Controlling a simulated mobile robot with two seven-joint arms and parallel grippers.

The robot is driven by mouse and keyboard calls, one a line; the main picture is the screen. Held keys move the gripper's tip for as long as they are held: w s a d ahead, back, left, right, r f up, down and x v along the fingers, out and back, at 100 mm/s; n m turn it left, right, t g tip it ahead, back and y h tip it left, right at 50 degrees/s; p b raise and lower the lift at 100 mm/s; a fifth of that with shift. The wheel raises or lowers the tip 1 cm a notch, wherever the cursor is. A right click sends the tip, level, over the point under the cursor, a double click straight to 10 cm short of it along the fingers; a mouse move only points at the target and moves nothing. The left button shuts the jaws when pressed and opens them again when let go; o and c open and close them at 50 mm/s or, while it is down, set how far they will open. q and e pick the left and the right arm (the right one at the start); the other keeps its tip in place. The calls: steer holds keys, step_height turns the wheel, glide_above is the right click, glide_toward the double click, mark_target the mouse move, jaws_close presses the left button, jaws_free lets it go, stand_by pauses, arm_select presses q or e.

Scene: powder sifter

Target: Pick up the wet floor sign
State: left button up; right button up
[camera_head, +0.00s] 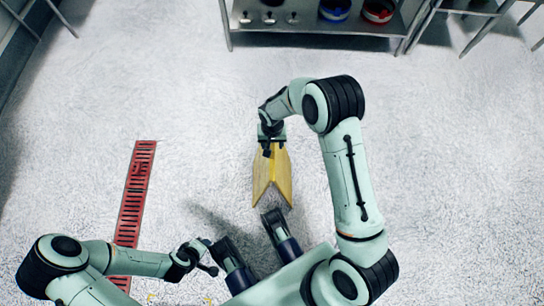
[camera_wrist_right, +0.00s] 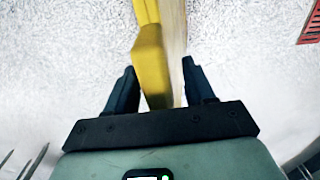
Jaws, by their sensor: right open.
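The wet floor sign (camera_head: 262,180) is a yellow A-shaped folding board standing on the pale floor, in the middle of the head view. My right gripper (camera_head: 270,146) is at the top edge of the sign, reaching over it from above. In the right wrist view, the yellow sign (camera_wrist_right: 150,58) runs between the two dark fingers of my right gripper (camera_wrist_right: 159,85). The fingers are apart, with a gap on each side of the sign. My left gripper (camera_head: 206,258) is low at the left of the head view, away from the sign; its jaws are too small to read.
A red floor grate (camera_head: 136,190) lies left of the sign. A metal shelf (camera_head: 350,25) at the back holds a blue container (camera_head: 334,9), a red container (camera_head: 378,10) and small metal items. The floor around the sign is clear.

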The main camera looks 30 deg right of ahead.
jaws_close()
stand_by(1.3)
